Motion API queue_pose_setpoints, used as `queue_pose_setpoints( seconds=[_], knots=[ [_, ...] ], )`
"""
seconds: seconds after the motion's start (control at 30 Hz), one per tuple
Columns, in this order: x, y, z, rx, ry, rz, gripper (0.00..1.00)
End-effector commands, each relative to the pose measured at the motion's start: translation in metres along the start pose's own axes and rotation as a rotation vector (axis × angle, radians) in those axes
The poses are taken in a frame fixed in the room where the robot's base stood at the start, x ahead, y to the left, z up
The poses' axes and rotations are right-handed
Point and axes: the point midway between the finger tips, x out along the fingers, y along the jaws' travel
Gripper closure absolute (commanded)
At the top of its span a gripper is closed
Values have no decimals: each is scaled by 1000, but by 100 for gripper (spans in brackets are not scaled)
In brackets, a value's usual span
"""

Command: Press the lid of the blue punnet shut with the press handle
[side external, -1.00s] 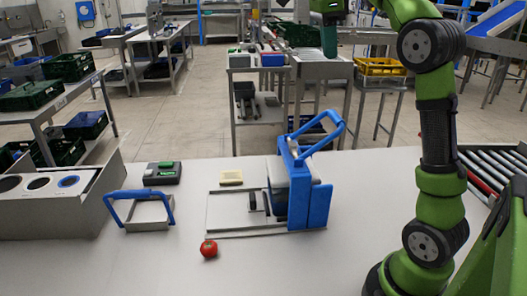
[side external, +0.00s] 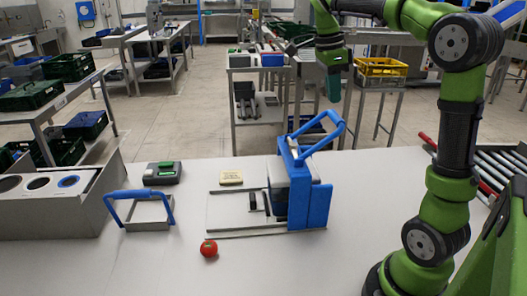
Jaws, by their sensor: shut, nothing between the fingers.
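The press (side external: 312,205) is a blue-framed machine in the middle of the table. Its blue press handle (side external: 338,121) is raised and slants up to the right. A pale block shows inside the press frame, with a flat slide tray (side external: 228,211) and dark fittings to its left. I cannot make out a blue punnet or its lid; the press frame may hide them. My gripper (side external: 333,99) points down, shut and empty. In the picture it is just above the handle and appears apart from it.
A tomato (side external: 209,248) lies in front of the slide tray. A metal frame with a blue loop handle (side external: 138,194), a dark device with a green top (side external: 162,174) and a cream block (side external: 231,177) stand left. A grey bin unit (side external: 45,215) is far left.

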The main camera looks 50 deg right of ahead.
Motion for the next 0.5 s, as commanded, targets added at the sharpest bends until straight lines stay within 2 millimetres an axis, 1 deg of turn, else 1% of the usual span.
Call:
queue_pose_setpoints(
  seconds=[0.03,0.1,0.2,0.3,0.5],
  knots=[
    [8,0,-1,0,1,3,100],
    [17,0,-1,0,1,1,100],
    [26,0,0,-1,1,0,100],
    [30,0,0,-1,1,-2,100],
    [32,0,0,0,0,-2,100]
  ],
)
